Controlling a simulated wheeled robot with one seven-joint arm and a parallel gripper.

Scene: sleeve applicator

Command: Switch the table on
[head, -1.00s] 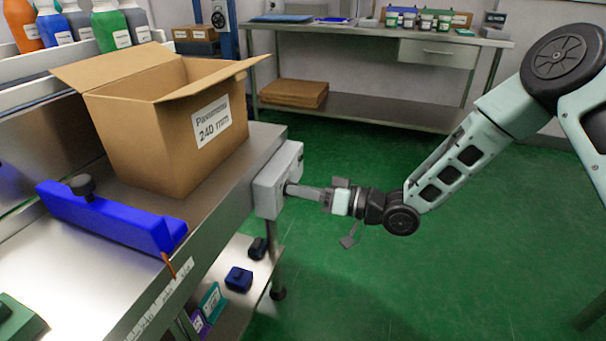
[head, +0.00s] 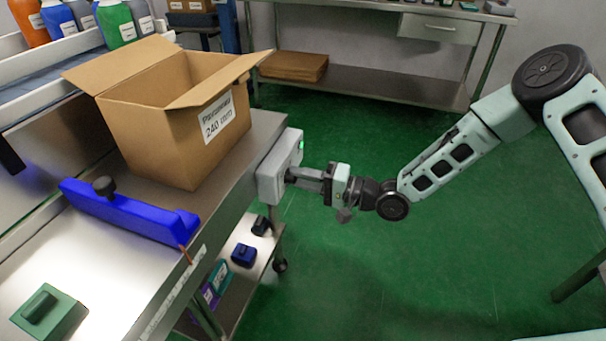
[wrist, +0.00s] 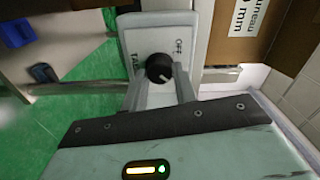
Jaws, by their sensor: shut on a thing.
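A grey control box (head: 272,177) is fixed at the end of the steel table (head: 262,130), and a small green light (head: 301,145) glows on its edge. In the wrist view its pale face (wrist: 150,32) carries a round black knob (wrist: 159,66) with a white mark. "OFF" is printed to the right of the knob and a partly covered label starting "TA" to its left. My gripper (wrist: 161,80) is shut on the knob, one finger on each side.
An open cardboard box (head: 150,140) labelled 240 mm stands on the table behind the control box. A blue bar (head: 125,212) with a black knob lies nearer. A lower shelf (head: 232,290) holds small dark blocks. Green floor to the right is free.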

